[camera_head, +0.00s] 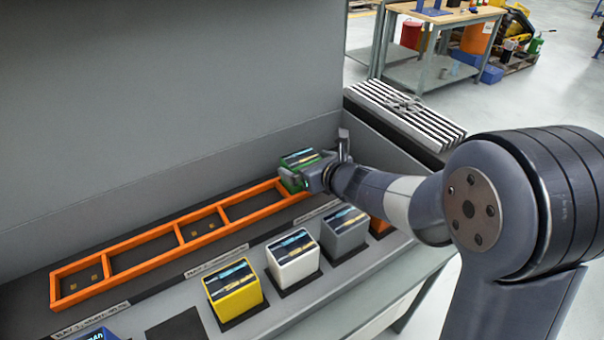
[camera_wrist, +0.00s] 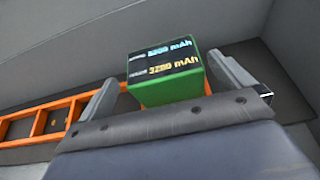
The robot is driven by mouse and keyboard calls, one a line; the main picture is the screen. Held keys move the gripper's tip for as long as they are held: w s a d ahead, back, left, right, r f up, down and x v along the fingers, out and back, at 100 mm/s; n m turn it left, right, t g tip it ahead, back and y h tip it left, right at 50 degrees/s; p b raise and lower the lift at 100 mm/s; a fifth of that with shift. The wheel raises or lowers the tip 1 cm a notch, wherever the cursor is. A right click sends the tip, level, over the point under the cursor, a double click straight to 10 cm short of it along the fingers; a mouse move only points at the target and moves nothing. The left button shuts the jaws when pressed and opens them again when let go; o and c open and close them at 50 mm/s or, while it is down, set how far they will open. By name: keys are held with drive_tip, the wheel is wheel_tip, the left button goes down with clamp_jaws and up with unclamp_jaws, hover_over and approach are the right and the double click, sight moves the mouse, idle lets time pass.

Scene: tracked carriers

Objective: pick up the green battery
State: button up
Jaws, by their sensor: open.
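The green battery (camera_head: 297,158) is a box with a dark labelled top. It stands at the right end of the orange frame (camera_head: 147,262). My gripper (camera_head: 318,165) is at the battery and hides part of it in the head view. In the wrist view the battery (camera_wrist: 168,92) sits between the two spread fingers of my gripper (camera_wrist: 163,80). The fingers are open, one on each side. A gap shows at the left finger; I cannot tell whether the right finger touches.
A yellow battery (camera_head: 234,288), a white battery (camera_head: 293,256) and a grey battery (camera_head: 344,231) stand in a row in front of the orange frame. An orange battery (camera_head: 380,226) is partly hidden by my arm. A grey wall (camera_head: 150,110) rises behind the frame.

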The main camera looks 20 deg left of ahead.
sight(297, 158)
drive_tip(key=shift+w+a, duration=0.3)
drive_tip(key=shift+w, duration=0.05)
drive_tip(key=shift+p+x, duration=0.45)
drive_tip(key=shift+x, duration=2.05)
drive_tip(key=shift+d+f, duration=0.15)
drive_tip(key=c, duration=1.5)
